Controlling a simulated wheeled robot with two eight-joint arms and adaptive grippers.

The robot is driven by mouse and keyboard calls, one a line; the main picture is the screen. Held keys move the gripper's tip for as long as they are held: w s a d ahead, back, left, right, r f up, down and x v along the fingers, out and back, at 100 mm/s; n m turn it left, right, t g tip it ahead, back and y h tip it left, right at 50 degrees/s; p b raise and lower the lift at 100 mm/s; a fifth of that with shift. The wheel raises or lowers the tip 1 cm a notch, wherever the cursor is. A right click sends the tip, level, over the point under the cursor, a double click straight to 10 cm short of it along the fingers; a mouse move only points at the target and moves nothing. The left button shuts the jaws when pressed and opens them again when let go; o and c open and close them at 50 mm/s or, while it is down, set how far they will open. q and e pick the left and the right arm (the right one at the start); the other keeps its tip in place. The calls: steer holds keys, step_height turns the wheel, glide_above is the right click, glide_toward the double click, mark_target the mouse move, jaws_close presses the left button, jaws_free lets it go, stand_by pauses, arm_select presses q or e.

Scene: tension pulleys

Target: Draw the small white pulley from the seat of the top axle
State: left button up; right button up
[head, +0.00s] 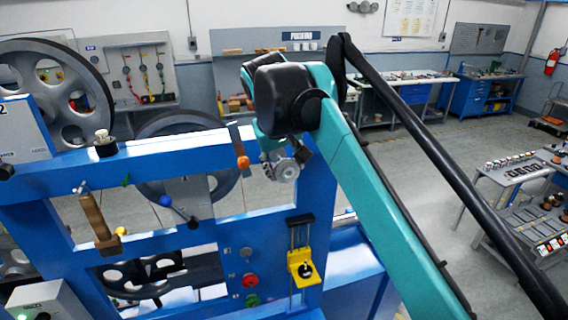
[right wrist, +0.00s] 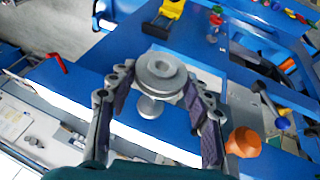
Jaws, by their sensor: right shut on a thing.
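The small pulley (right wrist: 160,70), light grey to white with a central hole, sits between the two fingers of my right gripper (right wrist: 157,83) in the right wrist view. The fingers are shut on its sides. A smaller round grey piece (right wrist: 151,108) shows just below it; I cannot tell whether it belongs to the pulley or to the axle. In the head view the pulley (head: 287,171) shows under my right gripper (head: 279,160), in front of the blue frame's upper right part. Whether it still touches its seat is hidden. My left gripper is out of view.
The blue frame (head: 163,154) fills the left and middle. An orange knob (head: 242,162) stands close left of my right gripper. A blue-ball lever (head: 166,201), a yellow bracket (head: 302,262) and large wheels (head: 55,90) are around.

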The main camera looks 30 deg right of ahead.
steer(key=shift+s, duration=0.1)
steer(key=shift+s+a, duration=0.1)
steer(key=shift+s, duration=0.15)
steer(key=shift+s+a, duration=0.2)
steer(key=shift+s, duration=0.6)
steer(key=shift+s+a, duration=0.15)
steer(key=shift+s, duration=0.65)
steer(key=shift+f, duration=0.1)
